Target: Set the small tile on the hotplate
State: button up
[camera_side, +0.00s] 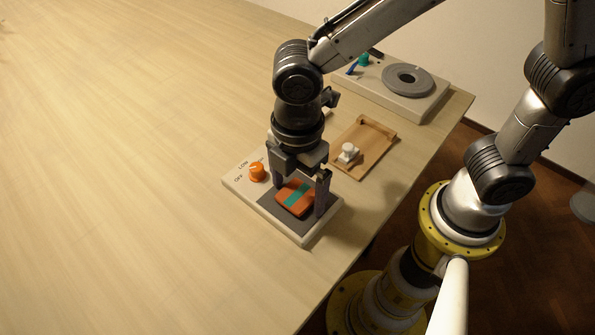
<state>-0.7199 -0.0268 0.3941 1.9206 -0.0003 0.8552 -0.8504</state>
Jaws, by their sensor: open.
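An orange tile (287,203) with a teal stripe lies on the dark square plate of the hotplate (238,187). The hotplate has a pale body, an orange knob (257,171) and the marks LOW and OFF. My gripper (299,199) is over the plate, pointing down, with one finger on each side of the tile. The fingers are open and there seems to be a gap to the tile; whether either finger touches it is hard to tell.
A shallow wooden tray (376,144) with a small white object (348,153) stands behind the hotplate. Farther back is a pale device (428,103) with a round grey disc (408,80) and blue and green parts. The table's left side is clear. The table edge runs close on the right.

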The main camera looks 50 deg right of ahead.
aim_at(298, 194)
notch_tip(298, 194, up, 12)
jog(key=s+d+m+t, duration=0.2)
jog(key=s+d+m, duration=0.2)
jog(key=d+m, duration=0.5)
jog(key=s+d+m+t, duration=0.3)
jog(key=d+m, duration=0.6)
jog(key=d, duration=0.3)
jog(key=shift+s+d+f+t, duration=0.25)
jog(key=shift+s+f+t, duration=0.05)
jog(key=shift+s, duration=0.25)
jog(key=shift+c, duration=0.2)
dwell(1.0)
